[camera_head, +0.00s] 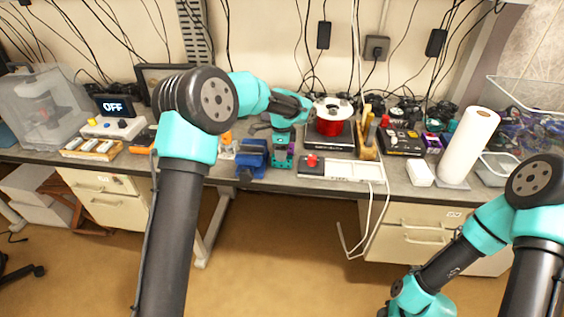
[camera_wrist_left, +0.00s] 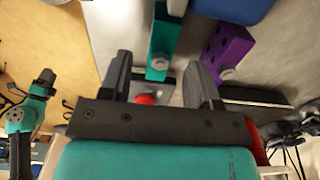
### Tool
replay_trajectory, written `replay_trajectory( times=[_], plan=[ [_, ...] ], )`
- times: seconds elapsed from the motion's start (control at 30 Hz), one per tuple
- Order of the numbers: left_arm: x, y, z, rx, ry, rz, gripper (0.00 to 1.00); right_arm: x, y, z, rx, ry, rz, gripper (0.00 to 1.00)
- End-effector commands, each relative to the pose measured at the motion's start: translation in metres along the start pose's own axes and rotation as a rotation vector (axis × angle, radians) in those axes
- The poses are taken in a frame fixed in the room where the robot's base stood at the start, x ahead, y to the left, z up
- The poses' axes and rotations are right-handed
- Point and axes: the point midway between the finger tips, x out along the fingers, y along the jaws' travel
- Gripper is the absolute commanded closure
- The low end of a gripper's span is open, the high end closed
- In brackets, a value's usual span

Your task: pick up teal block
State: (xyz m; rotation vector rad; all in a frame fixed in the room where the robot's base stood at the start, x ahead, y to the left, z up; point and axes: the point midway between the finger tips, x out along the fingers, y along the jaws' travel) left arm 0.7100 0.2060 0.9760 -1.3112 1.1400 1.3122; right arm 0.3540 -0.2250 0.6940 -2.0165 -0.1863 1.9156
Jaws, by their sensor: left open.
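The teal block (camera_wrist_left: 164,35) is a narrow bar with a grey hex bolt at its near end, lying on the workbench. In the left wrist view it lies between and beyond the fingertips of my left gripper (camera_wrist_left: 158,68), with no contact that I can make out. The gripper is open and empty. In the head view my left gripper (camera_head: 283,143) hangs over the bench and partly hides the teal block (camera_head: 281,161). My right arm is at the lower right, off the bench, and its fingers are out of view.
A purple block (camera_wrist_left: 230,45) with a bolt lies right of the teal one. A blue vise (camera_head: 250,160) stands left of the gripper. A red pot (camera_head: 333,126) on a hotplate and a red button box (camera_head: 312,165) are to the right. A paper roll (camera_head: 468,145) stands further right.

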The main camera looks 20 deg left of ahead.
Motion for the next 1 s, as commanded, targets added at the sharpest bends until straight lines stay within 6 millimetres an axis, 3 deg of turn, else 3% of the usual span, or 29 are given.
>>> replay_trajectory(
  times=[0.17, 0.63, 1.0],
  plan=[
    [0.0144, 0.0001, 0.0003, 0.0, 0.001, 0.0, 0.44, 0.0, 0.0, 0.0, 0.0, 0.0, 0.0, 0.57],
    [0.0145, 0.0, 0.0004, 0.0, 0.001, -0.001, 0.44, 0.0, 0.0, 0.0, 0.0, 0.0, 0.0, 0.57],
    [0.0145, 0.0, 0.0004, 0.0, 0.001, -0.001, 0.79, 0.0, 0.0, 0.0, 0.0, 0.0, 0.0, 0.57]
  ],
)
